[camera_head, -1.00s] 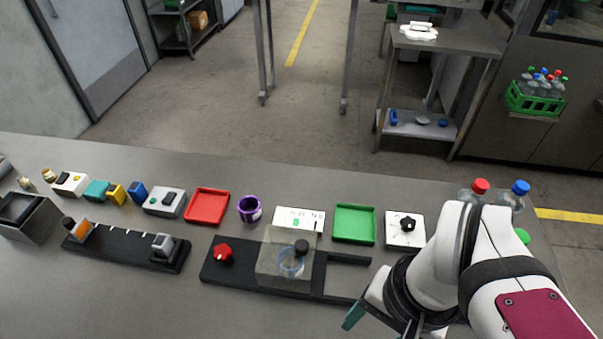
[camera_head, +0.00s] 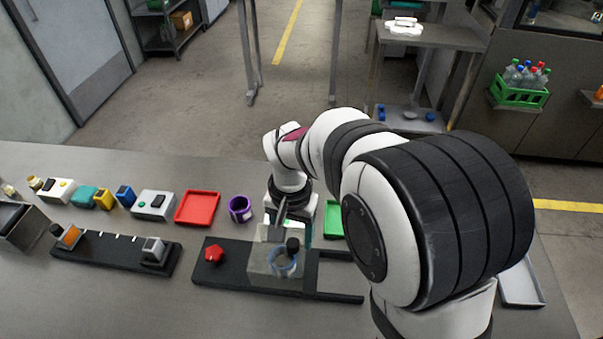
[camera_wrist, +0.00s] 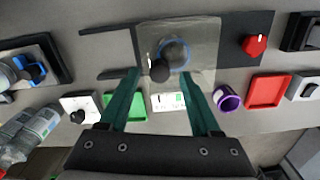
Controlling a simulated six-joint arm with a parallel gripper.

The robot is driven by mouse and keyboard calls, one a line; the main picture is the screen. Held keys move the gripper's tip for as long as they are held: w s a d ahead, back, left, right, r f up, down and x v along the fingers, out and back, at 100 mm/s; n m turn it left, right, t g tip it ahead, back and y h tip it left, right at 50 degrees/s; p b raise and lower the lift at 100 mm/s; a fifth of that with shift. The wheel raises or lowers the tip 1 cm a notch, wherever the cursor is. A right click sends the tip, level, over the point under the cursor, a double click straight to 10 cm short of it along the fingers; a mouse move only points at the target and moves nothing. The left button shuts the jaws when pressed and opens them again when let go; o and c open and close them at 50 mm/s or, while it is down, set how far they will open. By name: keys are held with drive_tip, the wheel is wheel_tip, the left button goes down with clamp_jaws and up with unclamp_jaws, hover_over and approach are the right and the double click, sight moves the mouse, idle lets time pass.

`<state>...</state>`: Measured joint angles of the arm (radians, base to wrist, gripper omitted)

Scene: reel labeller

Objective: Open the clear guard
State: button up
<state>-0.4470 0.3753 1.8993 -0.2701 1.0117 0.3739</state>
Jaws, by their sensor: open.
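The clear guard (camera_head: 262,262) is a see-through box on a black base (camera_head: 225,283). It looks shut over a round part with a blue ring. A black knob (camera_head: 292,244) stands on the guard; in the wrist view the knob (camera_wrist: 160,71) lies between and just beyond my fingertips. My gripper (camera_wrist: 163,75) is open, its two green fingers spread and empty. In the head view my gripper (camera_head: 285,228) is at the back side of the guard, partly hidden by my wrist. I cannot tell whether a finger touches the guard.
A red knob (camera_head: 214,254) sits on the base left of the guard. Behind are a red tray (camera_head: 197,208), a purple cup (camera_head: 240,209) and a green tray (camera_head: 333,220). Bottles (camera_wrist: 28,135) show in the wrist view. The front bench strip is clear.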

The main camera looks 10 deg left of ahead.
drive_tip(key=shift+f, duration=0.7)
clamp_jaws()
idle(1.0)
